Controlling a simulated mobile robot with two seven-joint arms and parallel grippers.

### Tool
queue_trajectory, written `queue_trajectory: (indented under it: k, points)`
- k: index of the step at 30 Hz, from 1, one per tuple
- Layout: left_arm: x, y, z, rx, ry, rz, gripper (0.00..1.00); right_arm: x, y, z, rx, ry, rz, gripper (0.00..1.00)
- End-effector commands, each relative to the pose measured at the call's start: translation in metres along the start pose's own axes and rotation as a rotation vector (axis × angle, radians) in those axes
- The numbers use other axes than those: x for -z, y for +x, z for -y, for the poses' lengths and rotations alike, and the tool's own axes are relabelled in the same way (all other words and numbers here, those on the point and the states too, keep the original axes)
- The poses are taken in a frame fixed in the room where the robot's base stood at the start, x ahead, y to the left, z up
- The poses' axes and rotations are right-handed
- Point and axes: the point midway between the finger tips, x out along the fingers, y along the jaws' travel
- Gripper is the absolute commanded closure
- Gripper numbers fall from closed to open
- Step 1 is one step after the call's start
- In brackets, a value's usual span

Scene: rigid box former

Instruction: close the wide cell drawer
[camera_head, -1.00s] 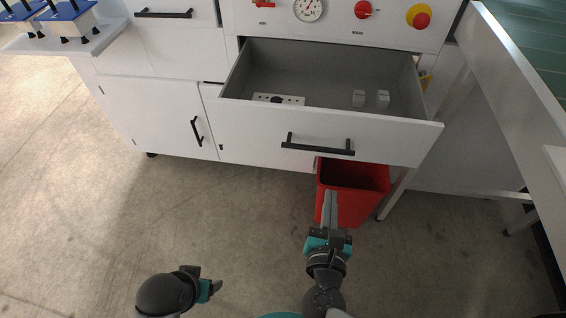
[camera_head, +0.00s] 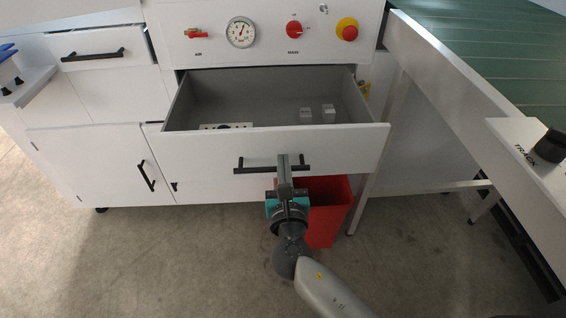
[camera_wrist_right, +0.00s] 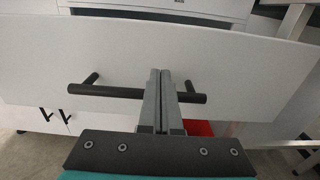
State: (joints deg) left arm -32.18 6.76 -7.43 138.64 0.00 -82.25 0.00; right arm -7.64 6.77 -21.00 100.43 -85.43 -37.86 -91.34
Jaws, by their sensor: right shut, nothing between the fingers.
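The wide drawer (camera_head: 345,142) is pulled out of the white cabinet, showing its grey inside. A white perforated block and two small light blocks (camera_head: 317,113) lie in it. Its black bar handle (camera_head: 253,168) runs across the front panel. My right gripper (camera_head: 284,157) is shut and empty, its fingers pointing at the drawer front and overlapping the handle. In the right wrist view the shut fingers (camera_wrist_right: 160,74) reach over the handle (camera_wrist_right: 108,91) near its middle. I cannot tell whether they touch the panel. My left gripper is out of view.
A red bin (camera_head: 328,208) stands on the floor below the drawer. A control panel with a gauge (camera_head: 241,32), a red knob and an emergency button is above. A conveyor table (camera_head: 440,80) flanks the right side.

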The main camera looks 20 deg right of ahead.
Motion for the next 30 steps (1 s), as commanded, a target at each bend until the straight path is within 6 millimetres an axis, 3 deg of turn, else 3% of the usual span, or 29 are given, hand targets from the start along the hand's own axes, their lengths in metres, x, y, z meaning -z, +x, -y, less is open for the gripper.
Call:
queue_trajectory:
  k: [6,22,30]
  points:
    - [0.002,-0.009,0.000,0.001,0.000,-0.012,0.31,0.001,0.015,0.000,0.000,0.000,-0.001,1.00]
    - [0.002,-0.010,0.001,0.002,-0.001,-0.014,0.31,0.000,0.020,0.000,0.000,0.000,0.000,1.00]
    - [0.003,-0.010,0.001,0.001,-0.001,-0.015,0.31,-0.002,0.055,0.000,0.000,-0.002,0.003,1.00]
